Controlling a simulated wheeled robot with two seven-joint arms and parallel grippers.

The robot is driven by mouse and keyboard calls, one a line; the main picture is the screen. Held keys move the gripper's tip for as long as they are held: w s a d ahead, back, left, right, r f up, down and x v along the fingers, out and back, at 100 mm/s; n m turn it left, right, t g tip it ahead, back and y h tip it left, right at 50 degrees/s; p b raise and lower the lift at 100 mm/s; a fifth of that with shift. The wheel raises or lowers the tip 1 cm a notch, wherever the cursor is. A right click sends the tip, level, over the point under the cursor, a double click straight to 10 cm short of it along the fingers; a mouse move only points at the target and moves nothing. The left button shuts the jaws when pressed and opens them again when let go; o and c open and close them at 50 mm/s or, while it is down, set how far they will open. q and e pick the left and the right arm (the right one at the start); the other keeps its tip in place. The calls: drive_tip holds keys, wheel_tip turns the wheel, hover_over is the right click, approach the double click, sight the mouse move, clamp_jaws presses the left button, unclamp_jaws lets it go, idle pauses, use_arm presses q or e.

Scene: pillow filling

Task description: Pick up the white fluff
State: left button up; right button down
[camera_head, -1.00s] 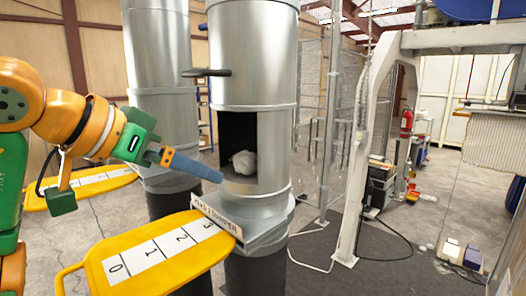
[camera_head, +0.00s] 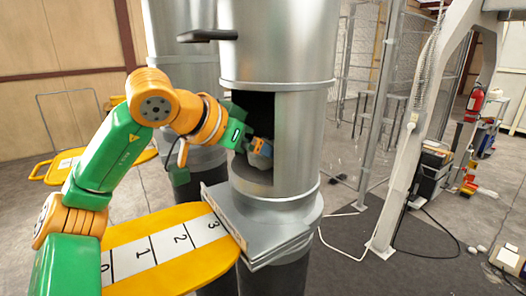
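The white fluff (camera_head: 262,158) lies inside the opening of the metal cylinder (camera_head: 305,140) and looks greyish in the shade. My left gripper (camera_head: 258,150) reaches into that opening from the left and is at the fluff, overlapping it in the picture. Its fingers are largely hidden by the fluff and the shade, so I cannot tell whether they are open or closed around it. My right gripper is out of view.
A yellow board (camera_head: 190,278) with numbered white squares juts out below the opening. A dark handle (camera_head: 207,35) sticks out above it. A second metal cylinder (camera_head: 185,70) stands behind my arm. A grey metal post (camera_head: 412,150) stands at the right.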

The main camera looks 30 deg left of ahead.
use_arm(q)
drive_tip(key=shift+w, duration=0.15)
drive_tip(key=shift+s+r, duration=0.1)
drive_tip(key=shift+s, duration=0.3)
drive_tip(key=c, duration=1.2)
drive_tip(key=shift+c, duration=1.2)
drive_tip(key=shift+w, duration=0.15)
